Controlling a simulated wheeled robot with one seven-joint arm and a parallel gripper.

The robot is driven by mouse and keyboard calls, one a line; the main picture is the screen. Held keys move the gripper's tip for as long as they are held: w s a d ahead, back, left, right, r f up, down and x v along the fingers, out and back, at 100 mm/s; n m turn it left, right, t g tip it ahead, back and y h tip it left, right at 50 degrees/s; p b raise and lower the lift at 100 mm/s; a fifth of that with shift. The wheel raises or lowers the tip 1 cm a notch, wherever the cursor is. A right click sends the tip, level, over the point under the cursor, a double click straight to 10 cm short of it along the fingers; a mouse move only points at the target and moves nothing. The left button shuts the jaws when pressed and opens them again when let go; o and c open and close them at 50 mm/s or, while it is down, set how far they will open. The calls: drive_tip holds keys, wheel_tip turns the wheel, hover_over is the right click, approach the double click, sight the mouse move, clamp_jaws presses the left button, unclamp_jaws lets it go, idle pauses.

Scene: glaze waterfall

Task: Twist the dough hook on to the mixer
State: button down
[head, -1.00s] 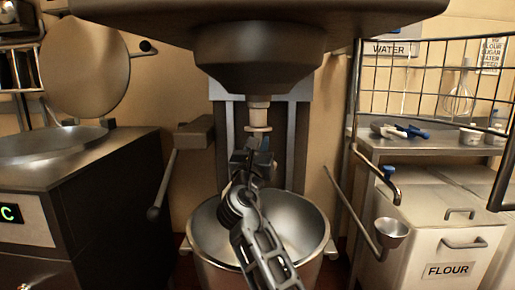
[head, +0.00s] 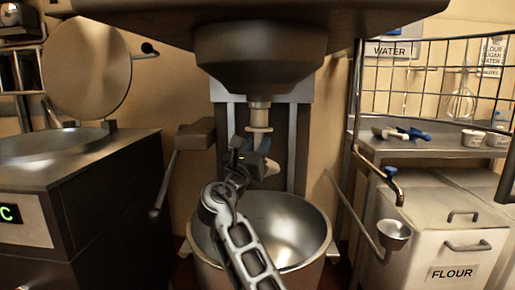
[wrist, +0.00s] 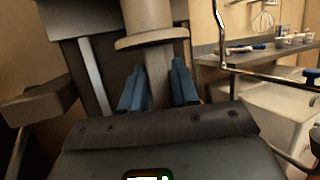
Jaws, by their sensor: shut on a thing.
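The mixer's big dark head (head: 262,60) hangs over a steel bowl (head: 318,232). Its pale drive shaft (head: 260,113) points down and ends in a flange, which fills the top of the wrist view (wrist: 152,38). My gripper (head: 258,144) is just below the flange. Its blue fingers (wrist: 158,88) are shut on the upright stem of the dough hook (wrist: 158,98). The stem's top meets the flange's underside in the wrist view; I cannot tell whether it is locked in. A pale curved part of the hook (head: 272,167) shows beside my gripper; the rest is hidden.
A lever arm (head: 165,175) stands left of the mixer, and a thin arm with a small cup (head: 394,230) is on the right. A wire guard (head: 430,80) hangs at the right, near a counter (head: 430,150) with utensils. Flour bins (head: 450,235) stand below.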

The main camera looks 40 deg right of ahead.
drive_tip(key=d+m+g, duration=0.1)
drive_tip(key=s+d+g+h, duration=0.1)
drive_tip(key=shift+s+m+g, duration=0.25)
drive_tip(key=shift+m+g, duration=0.05)
drive_tip(key=shift+m, duration=0.1)
drive_tip(key=c, duration=1.2)
unclamp_jaws()
drive_tip(key=shift+s+r, duration=0.1)
drive_tip(key=o, duration=0.7)
drive_tip(key=shift+f, duration=0.2)
drive_tip(key=o, duration=0.5)
drive_tip(key=shift+w+a, duration=0.15)
drive_tip(key=shift+w, duration=0.05)
drive_tip(key=shift+r, duration=0.1)
drive_tip(key=shift+a, duration=0.2)
drive_tip(key=s+a+p, duration=0.3)
drive_tip(key=a+p, duration=0.3)
drive_tip(key=a, duration=0.4)
drive_tip(key=shift+s+a+r, duration=0.15)
drive_tip(key=shift+s+r, duration=0.05)
drive_tip(key=shift+r, duration=0.2)
